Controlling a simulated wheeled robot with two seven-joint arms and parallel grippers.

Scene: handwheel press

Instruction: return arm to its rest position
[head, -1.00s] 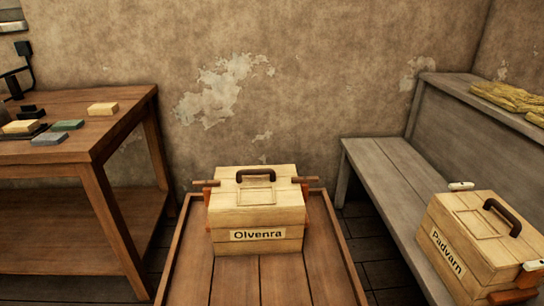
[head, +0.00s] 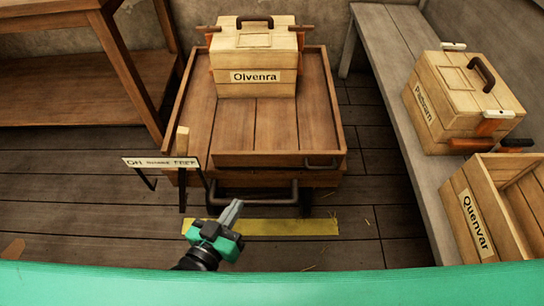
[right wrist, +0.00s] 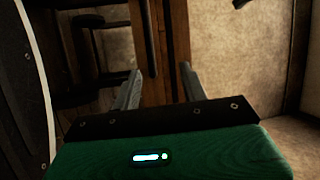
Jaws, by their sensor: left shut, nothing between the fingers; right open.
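My left gripper (head: 232,212) shows low in the middle of the head view, fingers shut and pointing up and away. Nothing shows between them. It is above the floor in front of the wooden cart, near a yellow floor strip (head: 290,228). My right gripper (right wrist: 158,85) shows only in the right wrist view. Its two grey fingers are apart, with a brown wooden surface (right wrist: 162,50) beyond them. I cannot tell whether they touch it. My right arm is not seen in the head view.
The wooden cart (head: 255,158) carries a closed "Olvenra" box (head: 252,85). A small lettered sign (head: 160,162) stands left of my left gripper. A grey bench (head: 400,75) at right holds a "Padvarn" box (head: 450,105) and an open "Quenvar" crate (head: 478,215). A wooden table (head: 70,50) stands left.

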